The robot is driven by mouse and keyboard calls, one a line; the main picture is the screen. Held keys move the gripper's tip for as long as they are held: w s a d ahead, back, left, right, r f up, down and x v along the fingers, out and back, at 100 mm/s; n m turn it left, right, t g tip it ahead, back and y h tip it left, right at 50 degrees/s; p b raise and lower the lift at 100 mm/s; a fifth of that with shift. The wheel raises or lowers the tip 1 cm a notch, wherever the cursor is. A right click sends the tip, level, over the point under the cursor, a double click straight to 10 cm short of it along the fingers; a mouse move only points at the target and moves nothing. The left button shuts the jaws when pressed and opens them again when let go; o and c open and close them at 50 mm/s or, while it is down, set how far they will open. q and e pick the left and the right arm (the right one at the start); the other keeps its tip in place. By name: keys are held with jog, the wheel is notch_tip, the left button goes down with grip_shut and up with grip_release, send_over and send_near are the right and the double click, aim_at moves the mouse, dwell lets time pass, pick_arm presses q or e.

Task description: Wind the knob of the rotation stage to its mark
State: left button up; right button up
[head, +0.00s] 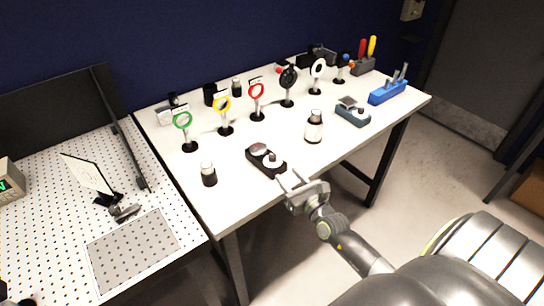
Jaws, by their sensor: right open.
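A dark, flat device with a round grey disc and a white-ringed black knob, which looks like the rotation stage (252,157), lies near the front edge of the white table. Its knob (270,160) is at the right end; the mark is too small to make out. My right gripper (291,179) is open and empty at the table's front edge, just in front of and to the right of the knob, apart from it. A similar blue-grey device (352,117) lies farther right. My left gripper is not in view.
Small bottles stand on both sides, one black-and-white (208,175) at left and one (313,128) at right. A row of ring holders, including a red one (257,92), stands behind. A blue tool rack (388,93) is at far right. A perforated board (60,230) adjoins at left.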

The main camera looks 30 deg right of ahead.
aim_at(275, 160)
jog(key=w, duration=0.7)
jog(key=w+b, duration=0.1)
jog(key=w, duration=0.2)
jog(key=shift+w+d, duration=0.15)
jog(key=shift+d, duration=0.1)
